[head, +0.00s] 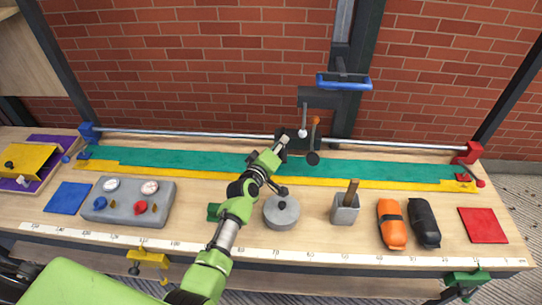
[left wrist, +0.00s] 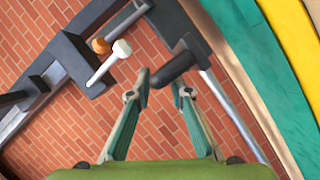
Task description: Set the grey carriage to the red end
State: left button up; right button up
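The grey carriage (head: 290,134) sits on a silver rail (head: 220,137) near mid-length, partly hidden behind my left gripper. A lever with a white knob (head: 303,133) and one with an orange knob (head: 315,120) show beside it; both knobs also show in the left wrist view. The red end block (head: 467,153) is at the rail's right end. My left gripper (head: 284,142) is at the carriage. In the left wrist view its fingers (left wrist: 160,82) are apart, with a dark rounded handle (left wrist: 180,62) just ahead of the tips; contact is unclear. My right gripper is out of view.
A blue end block (head: 89,132) is at the rail's left end. A blue-handled grey arm (head: 343,82) stands above the rail. On the bench are a gauge box (head: 125,208), a grey round weight (head: 281,214), a grey cup (head: 344,212) and orange (head: 391,225) and black (head: 424,223) cases.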

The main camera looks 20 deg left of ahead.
pick_arm(q)
jog(key=d+v, duration=0.1)
jog(key=v, duration=0.8)
jog(key=shift+a, duration=0.45)
jog(key=shift+r, duration=0.1)
